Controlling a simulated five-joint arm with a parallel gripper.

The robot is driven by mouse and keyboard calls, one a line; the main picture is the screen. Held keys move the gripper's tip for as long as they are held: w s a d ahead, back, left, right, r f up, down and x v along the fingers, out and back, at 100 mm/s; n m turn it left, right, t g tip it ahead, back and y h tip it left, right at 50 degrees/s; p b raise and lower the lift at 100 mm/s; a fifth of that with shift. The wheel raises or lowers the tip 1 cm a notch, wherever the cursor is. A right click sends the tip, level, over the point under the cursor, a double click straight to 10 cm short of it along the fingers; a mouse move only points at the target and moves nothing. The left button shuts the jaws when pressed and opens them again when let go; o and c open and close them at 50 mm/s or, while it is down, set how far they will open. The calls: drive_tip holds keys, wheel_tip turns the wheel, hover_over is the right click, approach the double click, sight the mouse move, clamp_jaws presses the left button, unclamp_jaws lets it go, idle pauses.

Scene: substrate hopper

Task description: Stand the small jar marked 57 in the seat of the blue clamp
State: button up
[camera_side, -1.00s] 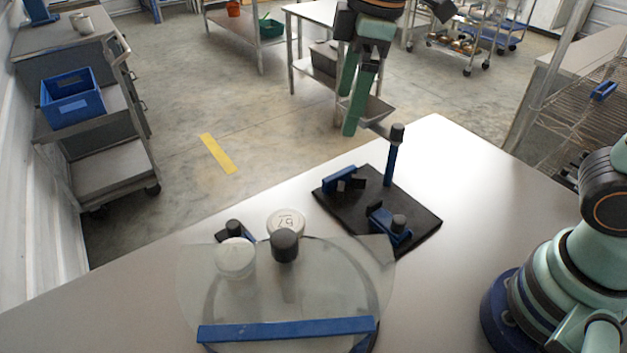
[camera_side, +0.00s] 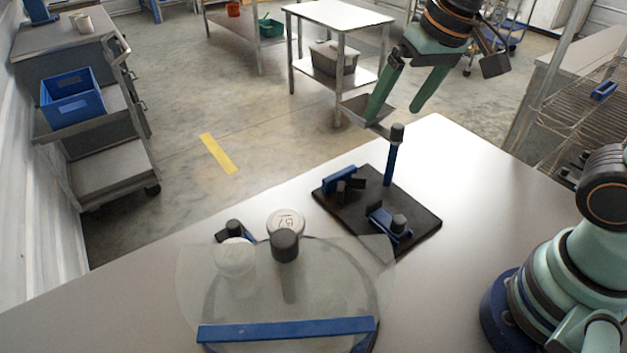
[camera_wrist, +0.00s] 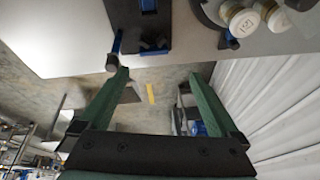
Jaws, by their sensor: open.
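The jar whose white lid seems to read 57 (camera_side: 286,219) stands at the back edge of a round clear cover; a marked lid also shows in the wrist view (camera_wrist: 243,23). A second white-lidded jar (camera_side: 235,258) is seen through the cover, its mark not legible. The blue clamp (camera_side: 340,180) has two blue jaw blocks with dark pads on a black plate (camera_side: 350,210). I see nothing standing between the blocks. My gripper (camera_side: 397,111) is open and empty, high behind the clamp. Its two green fingers frame the wrist view (camera_wrist: 158,77).
A blue post with a black knob (camera_side: 391,160) rises from the plate's back corner. The clear cover (camera_side: 330,300) carries a dark knob (camera_side: 285,245) and a blue bar (camera_side: 285,330). The white table (camera_side: 470,190) is bare right of the plate.

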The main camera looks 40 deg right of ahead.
drive_tip(key=w+a+f+m+g, duration=0.2)
drive_tip(key=a, duration=0.7)
drive_tip(key=m+g, duration=0.2)
hover_over(286, 221)
drive_tip(key=shift+h, duration=0.4)
wheel_tip(286, 221, down, 5)
drive_tip(key=shift+f, duration=4.5)
drive_tip(key=c, duration=1)
drive_tip(key=shift+c, duration=0.2)
drive_tip(key=shift+r, duration=2.55)
